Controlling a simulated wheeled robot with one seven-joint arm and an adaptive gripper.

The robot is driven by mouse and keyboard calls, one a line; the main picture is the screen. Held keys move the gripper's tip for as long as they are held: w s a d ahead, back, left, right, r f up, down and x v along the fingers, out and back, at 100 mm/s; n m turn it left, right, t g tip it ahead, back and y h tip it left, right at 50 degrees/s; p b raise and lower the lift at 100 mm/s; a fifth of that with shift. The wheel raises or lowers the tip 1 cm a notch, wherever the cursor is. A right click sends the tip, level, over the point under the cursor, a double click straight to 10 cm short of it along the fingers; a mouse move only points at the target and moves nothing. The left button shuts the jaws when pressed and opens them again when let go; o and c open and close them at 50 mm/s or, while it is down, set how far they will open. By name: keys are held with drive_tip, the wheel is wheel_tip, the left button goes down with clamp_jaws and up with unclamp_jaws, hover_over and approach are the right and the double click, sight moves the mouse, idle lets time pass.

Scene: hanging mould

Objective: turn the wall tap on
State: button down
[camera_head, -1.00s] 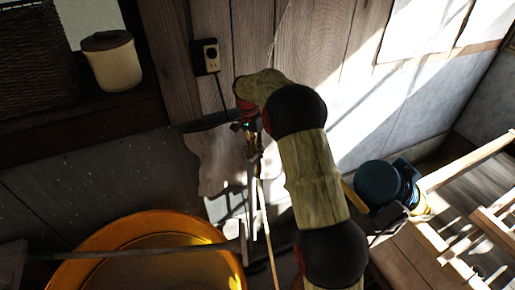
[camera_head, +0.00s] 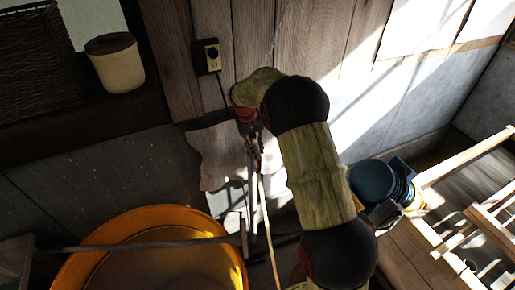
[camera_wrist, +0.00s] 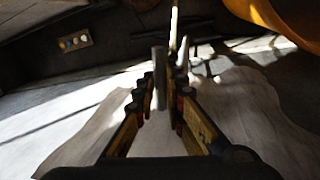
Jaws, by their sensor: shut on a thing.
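My gripper (camera_head: 255,156) points down near the wall, below the power outlet. In the wrist view its two fingers (camera_wrist: 166,88) are close together around a slim grey metal bar (camera_wrist: 158,72), which seems to be part of the wall tap. A second grey metal piece (camera_wrist: 183,52) shows just beyond the fingertips. In the head view a thin grey upright pipe (camera_head: 249,195) runs down below the gripper. The tap's body and handle are mostly hidden by my gripper and wrist, so I cannot tell how far the handle is turned.
An orange tub (camera_head: 110,232) stands below left, with a thin rod (camera_head: 150,246) across it. A wall outlet (camera_head: 207,56) is above the gripper. A lidded jar (camera_head: 117,68) sits on the left shelf.

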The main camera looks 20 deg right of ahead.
drive_tip(key=shift+w+r+n, duration=0.1)
drive_tip(key=shift+n, duration=1)
drive_tip(key=c, duration=1.8)
unclamp_jaws()
drive_tip(key=shift+c, duration=0.2)
wheel_tip(320, 180, up, 12)
drive_tip(key=a, duration=0.2)
drive_tip(key=shift+a+f, duration=0.2)
drive_tip(key=shift+a, duration=0.05)
